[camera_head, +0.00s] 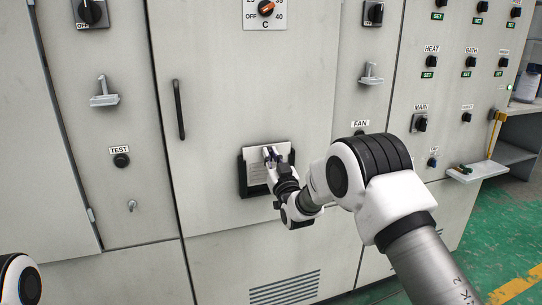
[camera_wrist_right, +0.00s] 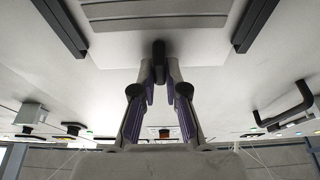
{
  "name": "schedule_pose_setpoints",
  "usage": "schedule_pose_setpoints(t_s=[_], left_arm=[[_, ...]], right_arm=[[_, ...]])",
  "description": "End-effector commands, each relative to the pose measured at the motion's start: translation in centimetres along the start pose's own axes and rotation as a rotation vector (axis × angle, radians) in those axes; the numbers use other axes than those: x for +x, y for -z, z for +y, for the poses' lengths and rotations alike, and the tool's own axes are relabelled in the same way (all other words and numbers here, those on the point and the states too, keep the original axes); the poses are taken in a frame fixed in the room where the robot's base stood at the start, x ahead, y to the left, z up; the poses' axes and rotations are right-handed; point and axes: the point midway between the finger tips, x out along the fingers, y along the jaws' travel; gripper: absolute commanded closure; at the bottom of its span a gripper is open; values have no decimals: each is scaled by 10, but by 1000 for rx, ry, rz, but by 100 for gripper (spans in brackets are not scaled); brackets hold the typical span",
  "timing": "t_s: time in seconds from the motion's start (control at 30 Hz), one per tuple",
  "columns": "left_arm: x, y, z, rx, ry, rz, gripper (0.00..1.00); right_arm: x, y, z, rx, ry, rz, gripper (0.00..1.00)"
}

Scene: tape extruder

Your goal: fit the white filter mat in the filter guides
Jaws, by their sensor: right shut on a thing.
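The white filter mat (camera_head: 256,173) is at the cabinet door, between the black filter guides (camera_head: 243,180). In the right wrist view, the ribbed mat (camera_wrist_right: 115,12) lies between the left guide rail (camera_wrist_right: 62,25) and the right guide rail (camera_wrist_right: 254,22). Its upper edge reaches a little past the rail ends. I cannot tell how deep it sits in the rails. My right gripper (camera_head: 270,154) is shut on the mat's dark tab (camera_wrist_right: 158,50) at the middle of that edge. The right hand hides part of the mat and the lower right of the guides. My left gripper is out of view.
A black door handle (camera_head: 179,109) stands out to the upper left of the guides. Grey latches (camera_head: 104,92) and knobs (camera_head: 121,160) project from the neighbouring panels. A vent (camera_head: 285,289) lies below. A small shelf (camera_head: 477,170) juts out at the right.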

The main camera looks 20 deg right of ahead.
Motion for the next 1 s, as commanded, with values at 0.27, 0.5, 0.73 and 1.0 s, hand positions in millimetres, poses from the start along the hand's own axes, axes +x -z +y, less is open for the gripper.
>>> schedule_pose_setpoints(t_s=[0.27,0.5,0.73,1.0], left_arm=[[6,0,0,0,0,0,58],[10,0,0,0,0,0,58],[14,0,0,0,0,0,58],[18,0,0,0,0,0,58]], right_arm=[[-2,-7,0,0,0,1,100],[-4,-13,0,0,0,1,100],[-6,-18,0,0,0,1,100],[-8,-25,0,0,0,1,100]])
